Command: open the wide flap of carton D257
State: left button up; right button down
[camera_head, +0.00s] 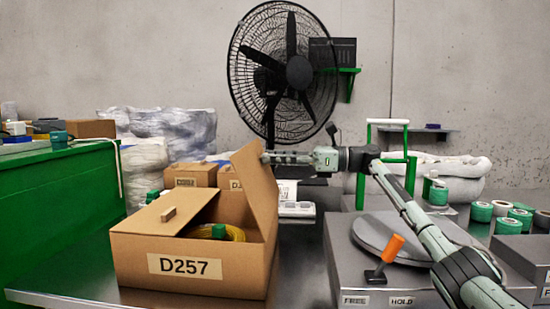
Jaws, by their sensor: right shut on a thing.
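Carton D257 (143,265) is an open-topped brown box on the metal table, its label facing me. One flap (255,190) stands raised at the carton's right side, tilted up. Another flap (160,216), with a small block-like tab, lies low and slanted over the left part. Between them a yellow coil (234,234) and a green piece show inside. My right gripper (268,158) is at the top edge of the raised flap and shut on it; its fingertips are small and partly hidden. My left gripper is out of view.
A grey machine (345,262) with a round plate and orange-handled lever (388,252) stands right of the carton, below my right arm. Smaller cartons (190,175) stand behind. A green bench (60,195) is at left. Green-and-white rolls (481,212) stand at right.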

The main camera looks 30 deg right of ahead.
jog(key=shift+f, duration=0.2)
dwell(0.3)
jog(key=c, duration=0.8)
grip_release()
jog(key=shift+c, duration=0.2)
jog(key=shift+r, duration=0.1)
jog(key=v, duration=1.2)
